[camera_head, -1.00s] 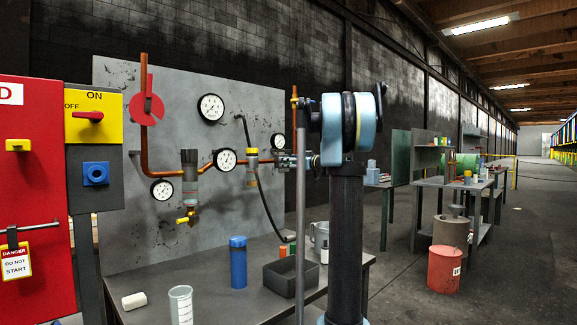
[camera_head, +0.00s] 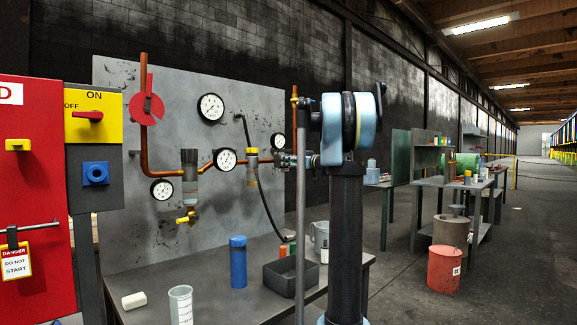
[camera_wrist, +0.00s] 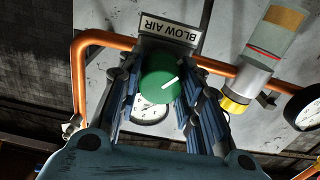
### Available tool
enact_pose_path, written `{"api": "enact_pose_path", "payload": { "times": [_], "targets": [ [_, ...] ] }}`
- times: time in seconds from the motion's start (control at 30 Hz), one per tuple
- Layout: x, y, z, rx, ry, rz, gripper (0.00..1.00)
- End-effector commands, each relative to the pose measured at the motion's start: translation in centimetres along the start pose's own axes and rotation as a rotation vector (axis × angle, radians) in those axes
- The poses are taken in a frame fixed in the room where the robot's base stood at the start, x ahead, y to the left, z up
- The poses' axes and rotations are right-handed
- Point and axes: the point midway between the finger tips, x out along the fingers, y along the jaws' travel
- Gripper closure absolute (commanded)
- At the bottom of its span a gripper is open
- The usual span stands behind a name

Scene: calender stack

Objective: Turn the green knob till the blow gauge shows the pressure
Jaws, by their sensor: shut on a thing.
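The green knob (camera_wrist: 162,78) shows in the wrist view between the two fingers of my gripper (camera_wrist: 157,90), which is shut on it. Its white line slants toward the upper right of that view. A BLOW AIR label (camera_wrist: 169,31) appears upside down just beyond the knob. A white round gauge (camera_wrist: 150,112) is partly covered by the knob and fingers; its needle cannot be read. In the head view my gripper (camera_head: 293,160) is at the right edge of the grey panel, just below a small gauge (camera_head: 277,143). The knob is hidden there.
Copper pipe (camera_head: 205,164) runs across the panel (camera_head: 125,235) with other gauges (camera_head: 211,107) and a black hose (camera_head: 262,198). A bench below holds a blue cylinder (camera_head: 238,265) and a dark tray (camera_head: 290,280). A red switch cabinet (camera_head: 35,190) stands at left.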

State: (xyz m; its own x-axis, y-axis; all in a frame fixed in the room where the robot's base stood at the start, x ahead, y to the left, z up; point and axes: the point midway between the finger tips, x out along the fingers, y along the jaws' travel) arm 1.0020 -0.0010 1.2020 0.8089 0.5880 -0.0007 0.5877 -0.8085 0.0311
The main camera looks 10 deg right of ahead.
Motion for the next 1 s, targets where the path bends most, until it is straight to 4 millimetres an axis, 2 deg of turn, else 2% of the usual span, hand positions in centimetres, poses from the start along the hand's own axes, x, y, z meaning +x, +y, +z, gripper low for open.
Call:
{"api": "enact_pose_path", "payload": {
  "times": [1.0],
  "targets": [
    [-0.07, 0.30, 0.23, 0.922, -0.001, 0.001, 0.91]
  ]
}}
